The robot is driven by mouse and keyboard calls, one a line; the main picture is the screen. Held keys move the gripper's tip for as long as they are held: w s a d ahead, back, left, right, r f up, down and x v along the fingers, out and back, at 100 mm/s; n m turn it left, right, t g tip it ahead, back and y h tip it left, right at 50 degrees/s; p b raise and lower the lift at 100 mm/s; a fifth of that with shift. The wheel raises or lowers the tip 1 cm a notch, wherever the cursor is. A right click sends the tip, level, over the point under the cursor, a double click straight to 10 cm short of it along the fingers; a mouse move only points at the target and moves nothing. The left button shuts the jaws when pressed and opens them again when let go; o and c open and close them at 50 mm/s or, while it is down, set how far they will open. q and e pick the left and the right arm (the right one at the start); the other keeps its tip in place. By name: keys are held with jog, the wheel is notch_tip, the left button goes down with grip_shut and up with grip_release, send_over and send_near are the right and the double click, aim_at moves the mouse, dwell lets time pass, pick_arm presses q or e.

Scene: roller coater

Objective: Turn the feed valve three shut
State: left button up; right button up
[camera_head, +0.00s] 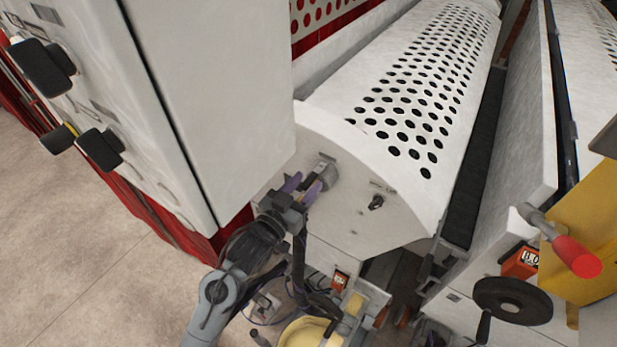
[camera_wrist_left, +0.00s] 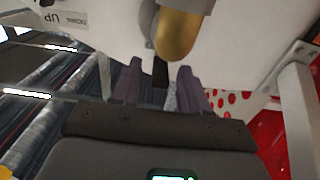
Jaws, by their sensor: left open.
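My left gripper (camera_head: 303,188) has purple fingers and is open at the white end panel of the perforated roller cover. A round grey-metal fitting (camera_head: 327,172) stands out from this panel right beside the fingertips. In the left wrist view it looks like a brass-coloured rounded body (camera_wrist_left: 180,35) with a dark tab (camera_wrist_left: 160,72) below it. The tab lies between the open fingers of the left gripper (camera_wrist_left: 160,84); I cannot tell whether they touch it. I cannot read a number that marks this as feed valve three. My right gripper is not in view.
A dark switch (camera_head: 376,202) sits right of the fitting. A large white cabinet (camera_head: 200,90) with black handles stands close on the left. A black handwheel (camera_head: 512,300) and a red-ended lever (camera_head: 575,258) are at right. Open floor (camera_head: 60,240) lies at left.

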pick_arm(q)
jog(key=shift+x, duration=1)
jog(key=shift+c, duration=0.4)
grip_shut()
